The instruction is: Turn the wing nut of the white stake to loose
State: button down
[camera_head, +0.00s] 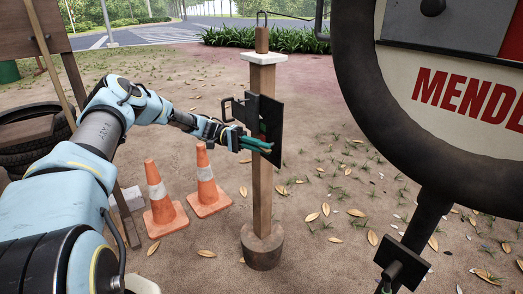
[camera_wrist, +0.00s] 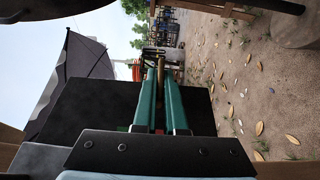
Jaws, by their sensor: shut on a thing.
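The white stake (camera_head: 262,190) is a wooden post with a white collar near its top, standing upright in a round brown base. A dark plate (camera_head: 270,115) is fixed to its upper part, and a dark plate (camera_wrist: 85,105) also fills the left middle of the wrist view. My gripper (camera_head: 268,147) reaches the plate from the left, with green fingers at the post. In the wrist view my gripper (camera_wrist: 160,75) has its fingers nearly parallel with a narrow gap. It is shut on the wing nut, which the fingers mostly hide.
A large dark ring sign (camera_head: 350,80) with red lettering stands close on the right. Two orange cones (camera_head: 160,195) stand left of the post, with tires (camera_head: 30,130) farther left. Leaf-strewn ground (camera_head: 330,240) around the post is mostly clear.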

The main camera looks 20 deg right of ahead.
jog(key=shift+d, duration=0.1)
dwell(0.3)
jog(key=c, duration=1)
grip_release()
jog(key=shift+w, duration=0.1)
jog(key=shift+b+v, duration=0.95)
jog(key=shift+v, duration=4.35)
jog(key=shift+f, duration=0.1)
